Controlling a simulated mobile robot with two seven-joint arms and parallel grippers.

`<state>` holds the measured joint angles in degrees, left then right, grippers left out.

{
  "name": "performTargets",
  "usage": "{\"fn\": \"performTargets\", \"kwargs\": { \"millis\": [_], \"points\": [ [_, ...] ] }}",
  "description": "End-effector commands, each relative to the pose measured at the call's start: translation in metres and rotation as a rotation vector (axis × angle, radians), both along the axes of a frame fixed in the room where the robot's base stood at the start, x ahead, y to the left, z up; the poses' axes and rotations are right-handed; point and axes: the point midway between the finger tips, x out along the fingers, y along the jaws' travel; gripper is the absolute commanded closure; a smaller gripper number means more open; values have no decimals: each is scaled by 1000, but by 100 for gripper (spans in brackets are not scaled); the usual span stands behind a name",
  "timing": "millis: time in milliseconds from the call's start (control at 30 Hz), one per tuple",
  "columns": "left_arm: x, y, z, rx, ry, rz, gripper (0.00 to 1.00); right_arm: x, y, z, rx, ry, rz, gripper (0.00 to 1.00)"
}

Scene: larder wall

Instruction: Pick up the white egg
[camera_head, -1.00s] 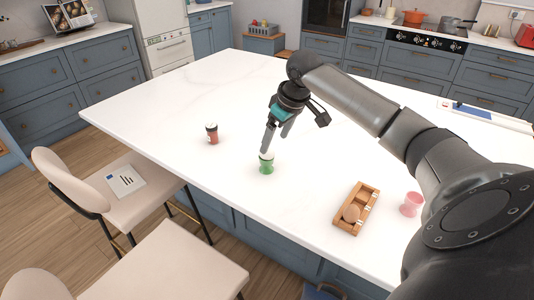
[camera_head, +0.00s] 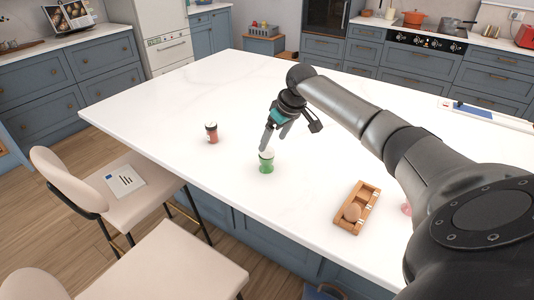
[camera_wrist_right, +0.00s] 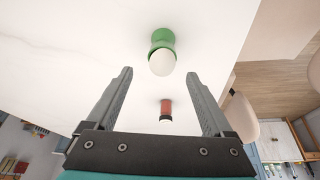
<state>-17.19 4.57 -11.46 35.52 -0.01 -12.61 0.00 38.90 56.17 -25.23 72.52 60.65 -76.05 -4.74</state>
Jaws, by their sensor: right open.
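The white egg (camera_wrist_right: 162,62) sits in a green egg cup (camera_wrist_right: 162,40) in the right wrist view. In the head view the green cup (camera_head: 266,165) stands on the white island top, with the egg (camera_head: 266,154) showing at its rim. My right gripper (camera_head: 273,145) is open, just above and behind the egg. In the right wrist view its two fingers (camera_wrist_right: 160,80) are wide apart, with nothing between them, and the egg lies ahead of the fingertips. My left gripper is not in view.
A red-brown shaker with a dark band (camera_head: 212,133) stands left of the cup. A wooden tray (camera_head: 366,193) holding a brown egg (camera_head: 352,212) lies to the right. A pink cup (camera_head: 406,209) is partly hidden by my arm. The white top (camera_head: 190,95) is clear behind.

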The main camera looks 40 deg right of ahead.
Motion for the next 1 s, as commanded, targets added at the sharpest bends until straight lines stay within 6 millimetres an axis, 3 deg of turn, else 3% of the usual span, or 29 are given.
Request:
{"fn": "performTargets", "kwargs": {
  "millis": [300, 667, 1000],
  "points": [
    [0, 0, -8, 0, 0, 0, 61, 18, 4, -37, 1, 1, -1, 14],
    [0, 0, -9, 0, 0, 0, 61, 21, 4, -44, 0, 0, 1, 14],
    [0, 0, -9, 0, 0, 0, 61, 21, 4, -44, 0, 1, 1, 51]
  ]
}}
